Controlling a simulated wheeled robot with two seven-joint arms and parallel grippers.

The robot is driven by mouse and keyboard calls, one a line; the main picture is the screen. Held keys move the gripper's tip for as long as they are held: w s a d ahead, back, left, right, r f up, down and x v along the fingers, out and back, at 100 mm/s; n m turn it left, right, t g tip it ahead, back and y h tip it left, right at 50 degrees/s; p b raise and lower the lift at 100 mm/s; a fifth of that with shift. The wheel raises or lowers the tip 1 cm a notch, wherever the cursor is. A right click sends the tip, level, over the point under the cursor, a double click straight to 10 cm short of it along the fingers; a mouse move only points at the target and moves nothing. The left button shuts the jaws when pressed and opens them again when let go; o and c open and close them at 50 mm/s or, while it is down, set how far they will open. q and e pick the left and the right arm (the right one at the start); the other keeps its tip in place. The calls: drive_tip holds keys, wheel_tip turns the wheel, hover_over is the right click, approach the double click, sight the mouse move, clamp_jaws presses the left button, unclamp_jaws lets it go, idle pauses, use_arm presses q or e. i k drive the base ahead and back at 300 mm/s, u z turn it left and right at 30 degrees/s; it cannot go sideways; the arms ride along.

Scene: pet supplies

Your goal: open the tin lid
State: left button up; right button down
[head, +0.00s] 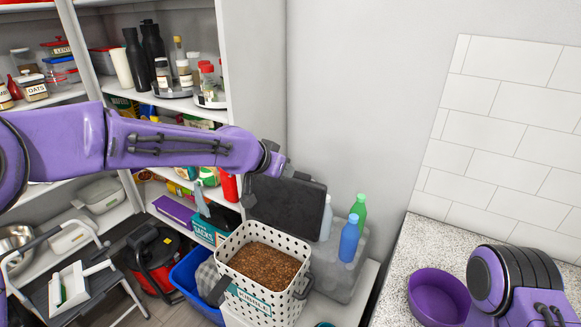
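The tin is a white perforated bin (238,247) with a kibble label, standing at lower centre. Its top is open and brown kibble (264,264) shows inside. The dark grey lid (296,207) stands raised, nearly upright, at the tin's back edge. My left arm reaches in from the left, and its gripper (256,186) is at the lid's upper left edge. Its fingertips are small and dark against the lid, so I cannot tell whether they touch or grip it. My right arm shows at lower right, with its gripper out of view.
A blue bottle (349,239) and a green bottle (358,208) stand on a grey block (345,273) right of the lid. A purple bowl (438,297) sits on the speckled counter (420,247). A blue crate (190,287) is left of the tin. Loaded shelves stand behind.

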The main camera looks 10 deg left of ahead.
sight(295, 205)
drive_tip(key=z, duration=3.85)
drive_tip(key=k, duration=1.5)
drive_tip(key=u, duration=1.9)
drive_tip(key=i, duration=0.5)
drive_tip(key=z, duration=0.15)
